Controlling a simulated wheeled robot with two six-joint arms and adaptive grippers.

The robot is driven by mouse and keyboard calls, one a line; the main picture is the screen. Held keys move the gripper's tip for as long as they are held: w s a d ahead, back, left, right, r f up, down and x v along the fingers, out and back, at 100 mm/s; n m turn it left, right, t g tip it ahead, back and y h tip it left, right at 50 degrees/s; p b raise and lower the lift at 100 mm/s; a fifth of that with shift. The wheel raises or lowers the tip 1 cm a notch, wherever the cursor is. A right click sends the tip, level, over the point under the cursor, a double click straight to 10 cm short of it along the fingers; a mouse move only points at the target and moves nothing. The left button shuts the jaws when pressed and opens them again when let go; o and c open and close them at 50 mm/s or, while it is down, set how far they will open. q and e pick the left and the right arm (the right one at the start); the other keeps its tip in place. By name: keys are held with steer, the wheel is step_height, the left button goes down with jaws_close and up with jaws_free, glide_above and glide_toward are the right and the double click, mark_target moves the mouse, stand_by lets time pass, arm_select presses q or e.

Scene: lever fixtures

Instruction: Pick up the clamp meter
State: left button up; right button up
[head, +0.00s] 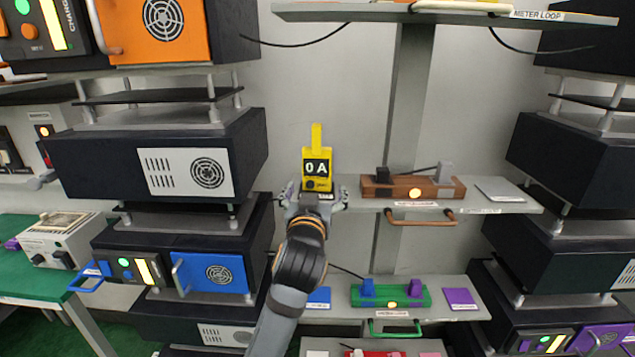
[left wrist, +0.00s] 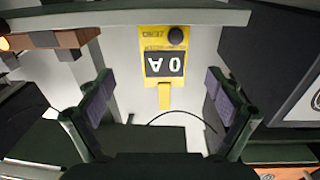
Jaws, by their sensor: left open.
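The clamp meter (head: 316,168) is yellow with a black display reading "0 A" and a narrow tab on top. It stands upright at the left end of the middle shelf in the head view. My left gripper (head: 312,193) is in front of its lower part, arm reaching up from below. In the left wrist view the meter (left wrist: 164,62) appears upside down. It lies between and beyond the two open fingers of my left gripper (left wrist: 160,95), with a visible gap on each side. The fingers do not touch it. My right gripper is not in view.
A brown lever fixture (head: 412,188) and a grey plate (head: 500,190) share the middle shelf to the right. A lower shelf holds a green fixture (head: 390,294). Black cabinets (head: 165,160) stand close on the left, more on the right. An upper shelf (head: 440,14) overhangs.

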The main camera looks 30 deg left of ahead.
mark_target(317, 176)
arm_select(q)
steer(key=shift+x, duration=1.05)
steer(key=shift+s+a+r+p, duration=0.1)
steer(key=shift+r+p, duration=0.1)
steer(key=shift+p, duration=0.2)
steer(key=p+x, duration=0.1)
steer(key=x, duration=0.2)
steer(key=p+x, duration=0.1)
steer(key=x, duration=0.1)
steer(key=shift+s+a+f+p, duration=0.1)
steer(key=shift+a+f+p, duration=0.15)
steer(key=shift+p, duration=0.1)
steer(key=shift+f, duration=0.15)
steer(key=shift+d, duration=0.1)
steer(key=shift+c, duration=1.3)
steer(key=c, duration=1)
steer(key=shift+c, duration=0.6)
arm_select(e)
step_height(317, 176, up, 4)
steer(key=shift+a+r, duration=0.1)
